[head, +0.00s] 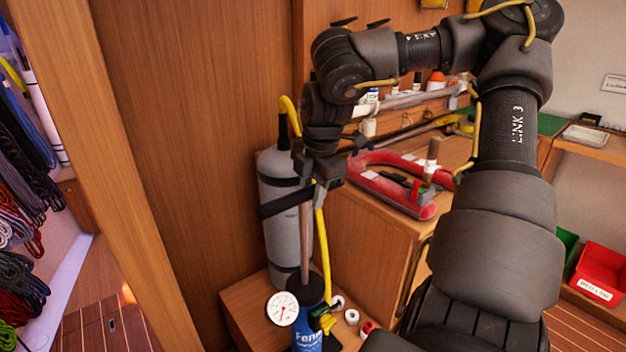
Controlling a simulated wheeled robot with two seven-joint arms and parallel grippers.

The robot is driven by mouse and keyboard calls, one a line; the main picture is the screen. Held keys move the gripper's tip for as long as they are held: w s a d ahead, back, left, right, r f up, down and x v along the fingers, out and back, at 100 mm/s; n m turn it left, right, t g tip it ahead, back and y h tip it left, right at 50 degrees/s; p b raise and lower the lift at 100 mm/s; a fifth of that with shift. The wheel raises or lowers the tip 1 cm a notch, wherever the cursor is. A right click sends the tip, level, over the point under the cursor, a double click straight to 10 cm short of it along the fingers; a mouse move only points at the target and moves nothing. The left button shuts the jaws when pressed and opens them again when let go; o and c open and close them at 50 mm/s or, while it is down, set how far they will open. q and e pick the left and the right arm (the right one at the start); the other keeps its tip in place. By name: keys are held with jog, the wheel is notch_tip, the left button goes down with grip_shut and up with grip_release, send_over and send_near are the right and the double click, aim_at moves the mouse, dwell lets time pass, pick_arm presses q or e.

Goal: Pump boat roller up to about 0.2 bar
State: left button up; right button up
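A hand pump with a blue body (307,338) and white lettering stands upright on a low wooden surface, its lower end cut off by the frame. Its thin rod (305,240) rises high out of the dark top to a black crossbar handle (284,204). My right gripper (322,182) is at the handle's right part and appears closed around it. A white round gauge (283,308) sits beside the pump's top; its red needle points roughly down, and the numbers are too small to read. A yellow hose (324,255) hangs beside the rod. I cannot identify the boat roller. My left gripper is out of view.
A grey gas cylinder (278,232) stands close behind the pump rod. Small white and red rolls (351,316) lie right of the pump. A red tool (390,200) lies on the bench. Coiled ropes (25,170) hang at left; a red bin (598,272) is at right.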

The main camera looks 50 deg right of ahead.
jog(key=o, duration=0.3)
jog(key=shift+r, duration=0.1)
jog(key=shift+r, duration=0.35)
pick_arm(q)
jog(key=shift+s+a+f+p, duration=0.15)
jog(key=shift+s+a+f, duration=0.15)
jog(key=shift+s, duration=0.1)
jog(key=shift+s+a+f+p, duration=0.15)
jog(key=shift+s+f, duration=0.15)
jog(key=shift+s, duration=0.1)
pick_arm(e)
jog(key=r, duration=0.3)
jog(key=s+r, duration=0.1)
jog(key=r, duration=0.2)
jog(key=s+r, duration=0.1)
jog(key=r, duration=0.2)
jog(key=shift+s+a+r, duration=0.1)
jog(key=shift+a+r, duration=0.2)
jog(key=shift+r, duration=0.05)
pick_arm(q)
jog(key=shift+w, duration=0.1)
